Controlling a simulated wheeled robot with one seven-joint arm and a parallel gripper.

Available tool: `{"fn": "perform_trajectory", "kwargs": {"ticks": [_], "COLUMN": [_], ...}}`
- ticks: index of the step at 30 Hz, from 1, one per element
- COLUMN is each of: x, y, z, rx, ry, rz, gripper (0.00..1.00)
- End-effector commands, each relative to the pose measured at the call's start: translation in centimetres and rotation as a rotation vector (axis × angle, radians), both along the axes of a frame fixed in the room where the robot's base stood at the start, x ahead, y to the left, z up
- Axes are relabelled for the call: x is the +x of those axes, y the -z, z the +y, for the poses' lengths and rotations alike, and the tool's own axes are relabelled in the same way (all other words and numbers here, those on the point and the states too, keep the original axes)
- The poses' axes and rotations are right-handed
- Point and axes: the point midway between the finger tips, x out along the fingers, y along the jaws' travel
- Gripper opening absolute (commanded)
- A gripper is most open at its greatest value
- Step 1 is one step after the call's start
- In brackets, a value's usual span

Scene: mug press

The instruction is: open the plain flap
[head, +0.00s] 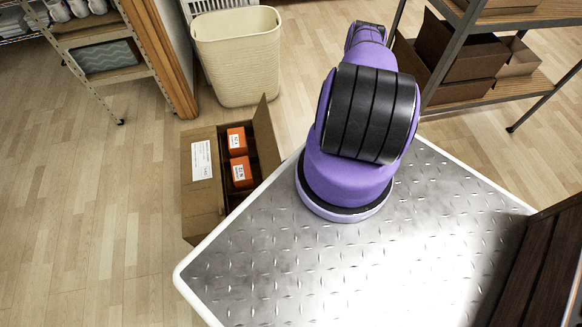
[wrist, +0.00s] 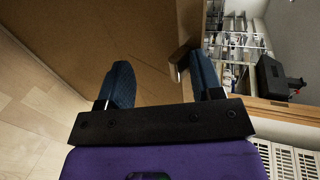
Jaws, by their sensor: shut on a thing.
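An open cardboard box (head: 203,212) stands on the floor left of my arm in the head view. Its plain flap (head: 267,138) stands up on the right side. The flap with a white label (head: 201,160) is on the left. Two orange packages (head: 241,172) lie inside. My gripper (wrist: 158,75) shows in the wrist view, its two blue fingers apart. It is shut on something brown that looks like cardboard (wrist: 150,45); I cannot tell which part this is. In the head view my arm hides the gripper.
A cream basket (head: 238,55) stands behind the box. A wood-edged partition (head: 160,55) and a shelf are at the left. A rack with brown cartons (head: 460,50) is at the right. Open floor lies left of the box.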

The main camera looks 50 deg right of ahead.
Motion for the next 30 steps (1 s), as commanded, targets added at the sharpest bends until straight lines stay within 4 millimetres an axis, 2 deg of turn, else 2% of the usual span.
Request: {"fn": "perform_trajectory", "kwargs": {"ticks": [1, 12, 13, 14, 16, 30], "x": [0.10, 0.11, 0.11, 0.11, 0.10, -0.02], "y": [0.57, 0.58, 0.57, 0.56, 0.54, 0.52], "z": [0.18, 0.18, 0.18, 0.18, 0.16, 0.01], "rx": [-0.011, -0.011, -0.011, -0.011, -0.011, -0.011], "ry": [0.000, 0.000, 0.000, 0.000, 0.000, 0.000], "rz": [0.011, 0.011, 0.011, 0.011, 0.011, 0.011], "gripper": [0.18, 0.18, 0.56, 0.53, 0.57, 0.52]}}
